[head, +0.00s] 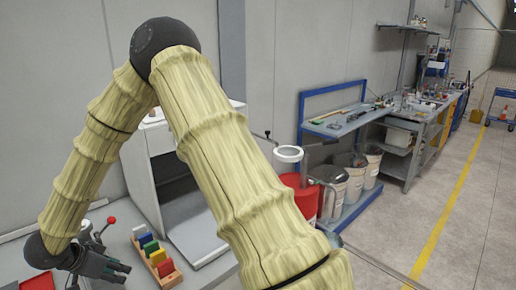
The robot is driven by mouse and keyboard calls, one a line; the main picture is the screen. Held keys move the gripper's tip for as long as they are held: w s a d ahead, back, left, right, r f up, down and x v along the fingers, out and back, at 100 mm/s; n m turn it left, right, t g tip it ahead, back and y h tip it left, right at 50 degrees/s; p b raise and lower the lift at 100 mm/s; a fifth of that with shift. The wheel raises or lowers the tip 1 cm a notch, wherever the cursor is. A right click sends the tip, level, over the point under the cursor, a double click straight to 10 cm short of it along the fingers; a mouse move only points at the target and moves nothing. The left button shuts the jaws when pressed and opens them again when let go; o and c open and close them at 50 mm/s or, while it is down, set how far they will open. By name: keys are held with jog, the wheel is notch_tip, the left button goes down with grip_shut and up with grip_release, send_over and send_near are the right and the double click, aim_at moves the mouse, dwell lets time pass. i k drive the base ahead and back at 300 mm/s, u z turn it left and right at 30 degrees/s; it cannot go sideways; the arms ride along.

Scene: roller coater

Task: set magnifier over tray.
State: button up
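A white ring-shaped head with a grey centre, which looks like the magnifier (289,154), stands right of my arm, above a red drum; its support is partly hidden. A small wooden holder (170,284) with several coloured pieces sits on the grey bench at the lower left; I cannot tell if it is the tray. My gripper (120,272) is at the lower left, just left of this holder, with dark fingers pointing toward it. I see nothing held in it, but its finger gap is not clear. My arm hides the middle of the view.
A red-knobbed lever (110,221) stands close beside my gripper. A white open-fronted cabinet (150,185) is behind the holder. The red drum (303,198) and several pails (330,190) stand right of my arm. A blue-framed workbench (345,118) is farther back.

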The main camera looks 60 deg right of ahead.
aim_at(282, 158)
jog(key=z, duration=2.05)
jog(key=i, duration=1.7)
